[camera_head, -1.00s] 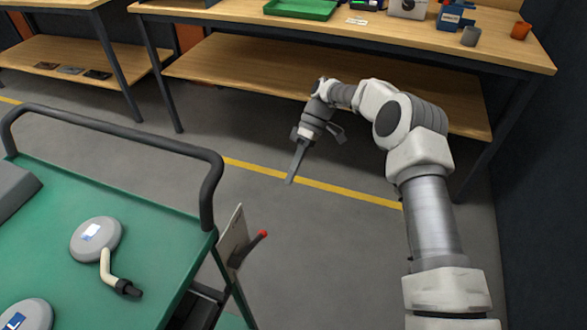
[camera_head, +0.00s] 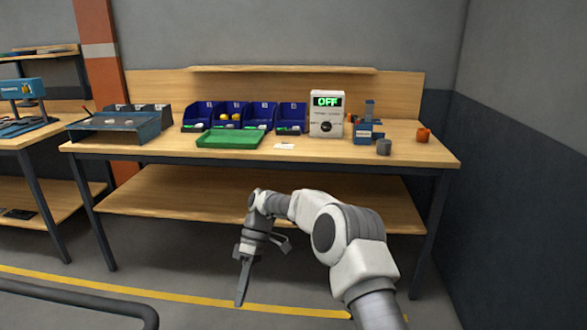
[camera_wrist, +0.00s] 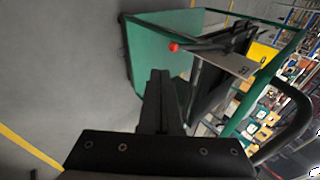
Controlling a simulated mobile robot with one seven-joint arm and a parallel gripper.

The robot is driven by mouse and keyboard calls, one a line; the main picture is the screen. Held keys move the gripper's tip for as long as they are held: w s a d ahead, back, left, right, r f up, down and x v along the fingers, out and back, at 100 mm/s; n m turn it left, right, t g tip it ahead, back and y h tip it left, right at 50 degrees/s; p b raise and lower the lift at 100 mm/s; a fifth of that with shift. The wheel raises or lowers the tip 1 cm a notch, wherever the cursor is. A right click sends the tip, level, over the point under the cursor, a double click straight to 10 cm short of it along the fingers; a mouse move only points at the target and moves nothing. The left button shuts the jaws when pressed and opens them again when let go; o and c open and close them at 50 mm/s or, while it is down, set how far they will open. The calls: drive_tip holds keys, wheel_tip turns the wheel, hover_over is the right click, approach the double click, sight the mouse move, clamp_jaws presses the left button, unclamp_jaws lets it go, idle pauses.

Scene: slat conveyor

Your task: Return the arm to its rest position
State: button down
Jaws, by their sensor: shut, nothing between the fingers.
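My gripper (camera_head: 241,284) hangs at the end of my bent arm (camera_head: 325,225) in the head view. It points down over the floor in front of the workbench. In the wrist view, the fingers of my gripper (camera_wrist: 160,85) are together with nothing between them. They point toward the green cart (camera_wrist: 157,48), apart from it as far as I can tell.
The cart's dark handle (camera_head: 80,290) is at lower left. A wall (camera_head: 500,200) stands on the right.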

drive_tip(key=s+d+r+m+t+h+p, duration=0.1)
drive_tip(key=s+d+r+m+t+p, duration=0.1)
drive_tip(key=d+r, duration=0.45)
drive_tip(key=s+d+r+m+t+p, duration=0.1)
drive_tip(key=s+d+r+m+t, duration=0.15)
drive_tip(key=r, duration=0.75)
drive_tip(key=s+d+r+m+t+h+p, duration=0.1)
drive_tip(key=s+d+r+m+t+p, duration=0.1)
drive_tip(key=d+r, duration=0.5)
drive_tip(key=s+d+r+m+t+p, duration=0.2)
drive_tip(key=s+d, duration=0.4)
drive_tip(key=s, duration=0.3)
drive_tip(key=s+d+r+m+t+p, duration=0.2)
drive_tip(key=s+d+r+m+t, duration=0.2)
drive_tip(key=s+d+r+m, duration=0.2)
drive_tip(key=s+r+m, duration=0.1)
drive_tip(key=s, duration=0.1)
drive_tip(key=shift+s+t, duration=0.35)
drive_tip(key=shift+s, duration=0.05)
drive_tip(key=shift+a, duration=0.2)
